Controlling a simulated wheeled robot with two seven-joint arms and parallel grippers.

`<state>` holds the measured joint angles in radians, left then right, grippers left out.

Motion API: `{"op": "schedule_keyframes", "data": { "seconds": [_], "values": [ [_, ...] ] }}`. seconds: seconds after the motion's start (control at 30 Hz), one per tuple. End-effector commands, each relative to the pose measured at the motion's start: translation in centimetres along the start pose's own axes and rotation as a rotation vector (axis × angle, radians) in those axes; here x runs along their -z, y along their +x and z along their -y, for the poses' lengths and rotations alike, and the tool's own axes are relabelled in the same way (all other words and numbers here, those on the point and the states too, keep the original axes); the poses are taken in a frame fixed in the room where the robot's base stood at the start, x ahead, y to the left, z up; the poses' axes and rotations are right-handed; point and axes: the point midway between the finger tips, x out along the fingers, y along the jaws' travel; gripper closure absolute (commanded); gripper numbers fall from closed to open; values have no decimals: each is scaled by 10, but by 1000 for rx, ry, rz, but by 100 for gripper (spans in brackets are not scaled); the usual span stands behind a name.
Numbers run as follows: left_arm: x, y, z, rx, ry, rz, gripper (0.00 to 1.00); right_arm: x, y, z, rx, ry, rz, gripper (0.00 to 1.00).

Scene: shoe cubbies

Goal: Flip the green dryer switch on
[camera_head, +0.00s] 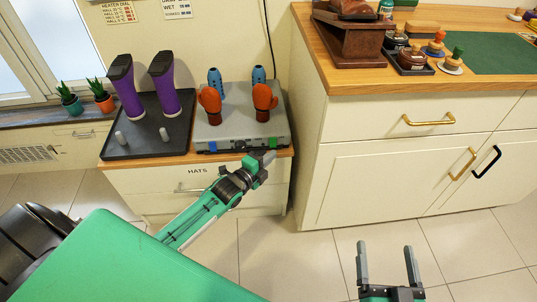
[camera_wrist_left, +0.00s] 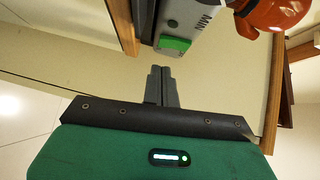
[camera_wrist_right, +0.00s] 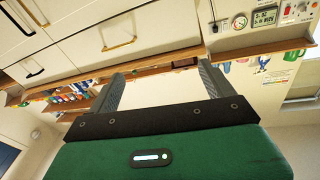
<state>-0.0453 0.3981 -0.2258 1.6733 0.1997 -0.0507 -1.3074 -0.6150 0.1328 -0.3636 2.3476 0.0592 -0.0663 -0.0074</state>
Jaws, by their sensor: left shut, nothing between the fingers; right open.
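My right gripper (camera_head: 386,250) is open and empty over the floor.
Orange gloves (camera_head: 263,102) stand on the dryer. Purple boots (camera_head: 126,88) stand on a black tray (camera_head: 147,137) to its left. A cabinet (camera_head: 350,170) with a wooden top stands at right. Below the dryer is a drawer labelled HATS (camera_head: 190,185).

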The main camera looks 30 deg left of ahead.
Motion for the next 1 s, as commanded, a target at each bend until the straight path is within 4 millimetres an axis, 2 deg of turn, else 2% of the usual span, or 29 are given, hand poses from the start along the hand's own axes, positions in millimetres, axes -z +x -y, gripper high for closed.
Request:
{"op": "schedule_keyframes", "data": {
  "seconds": [0.23,0.4,0.77,0.9,1.0],
  "values": [
    [-15,15,-1,0,1,-1,100,28,6,-6,-3,-21,-152,15],
    [-18,18,0,0,0,-1,100,35,7,-6,-3,-26,-182,15],
    [-18,18,-1,4,5,0,100,36,7,-7,-3,-27,-191,15],
    [-22,21,-4,33,32,2,100,57,9,-10,-3,-44,-305,15],
    [-21,20,-1,30,29,1,100,56,8,-9,-3,-42,-290,15]
  ]
}}
